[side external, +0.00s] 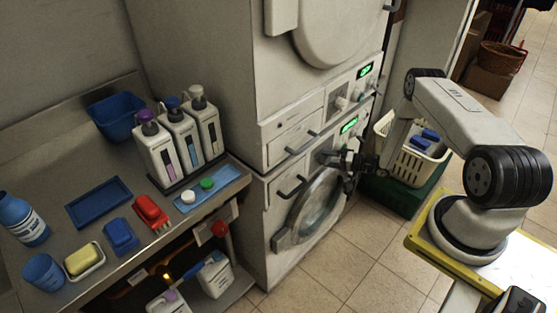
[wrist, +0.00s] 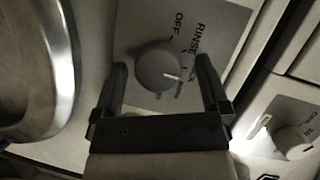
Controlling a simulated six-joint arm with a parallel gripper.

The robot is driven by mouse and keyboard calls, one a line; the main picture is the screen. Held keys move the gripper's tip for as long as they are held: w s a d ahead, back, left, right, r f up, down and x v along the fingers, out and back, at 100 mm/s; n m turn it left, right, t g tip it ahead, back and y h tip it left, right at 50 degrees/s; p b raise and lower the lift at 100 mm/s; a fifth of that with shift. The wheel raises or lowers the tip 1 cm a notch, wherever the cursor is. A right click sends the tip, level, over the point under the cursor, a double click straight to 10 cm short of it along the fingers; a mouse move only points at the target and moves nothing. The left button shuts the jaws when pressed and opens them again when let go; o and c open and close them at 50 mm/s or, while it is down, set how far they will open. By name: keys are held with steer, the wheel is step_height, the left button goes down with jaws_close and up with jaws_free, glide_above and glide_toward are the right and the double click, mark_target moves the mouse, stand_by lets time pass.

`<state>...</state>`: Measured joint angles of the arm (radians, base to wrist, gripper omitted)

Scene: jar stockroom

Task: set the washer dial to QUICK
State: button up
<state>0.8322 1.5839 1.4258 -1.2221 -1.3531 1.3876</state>
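The washer dial (wrist: 158,68) is a round grey knob on a light label plate in the wrist view. "OFF" and "RINSE" are printed beside it, and a word ending in "CK" is partly hidden by the right finger. A white mark on the knob points right, roughly toward that partly hidden word. My gripper (wrist: 161,66) is open, with one finger on each side of the knob and gaps showing. Contact is not visible.
Another dial (wrist: 292,143) shows at right in the wrist view. The washer's round door (side external: 312,212) is below my gripper. A laundry basket (side external: 408,160) stands right of the washer, near my arm. A counter (side external: 80,240) with bottles is at left. The floor in front is clear.

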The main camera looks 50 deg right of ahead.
steer(key=v, duration=0.7)
steer(key=shift+s+d, duration=0.15)
steer(key=shift+s, duration=0.25)
steer(key=shift+w, duration=0.15)
stand_by(0.3)
steer(key=w+a+r+m+g+h, duration=0.3)
steer(key=a+r+m+g+h, duration=0.15)
steer(key=r+g+h, duration=0.45)
steer(key=s+a+r+n+g+y, duration=0.1)
steer(key=s+a+r+n, duration=0.4)
steer(key=a, duration=0.5)
steer(key=s+a+r+n+g+y, duration=0.2)
steer(key=s+a+r+n, duration=0.3)
steer(key=a+r+n, duration=0.4)
step_height(320, 180, up, 3)
steer(key=shift+s+a+r+n, duration=0.1)
steer(key=shift+s+a+n, duration=0.2)
steer(key=shift+a, duration=0.65)
